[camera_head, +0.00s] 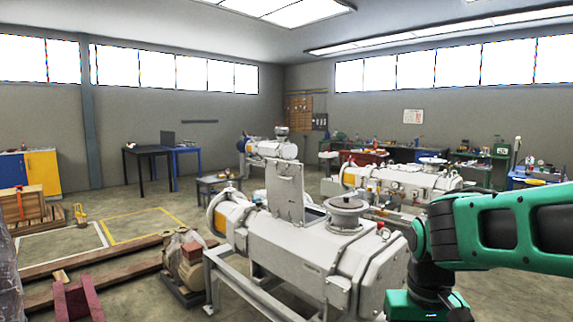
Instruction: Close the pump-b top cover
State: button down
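A large pale-grey screw vacuum pump (290,245) stands on a metal frame in the middle foreground. Its flat top cover (285,190) stands open, nearly upright, beside a dark opening (312,214) in the top of the housing. No label is readable, so I cannot confirm from the picture that this is pump-b. My green and black arm reaches in from the right, close to the pump's right end. My gripper is not in view; the arm's lower end runs off the bottom edge. No contact with the cover shows.
A round flanged port (346,204) rises right of the opening. A second similar pump (400,182) stands behind, and a smaller one (275,149) farther back. Open floor shows at far right.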

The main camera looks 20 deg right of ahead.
aim_at(285, 189)
jog(key=u, duration=0.05)
jog(key=i, duration=1)
jog(key=z, duration=0.05)
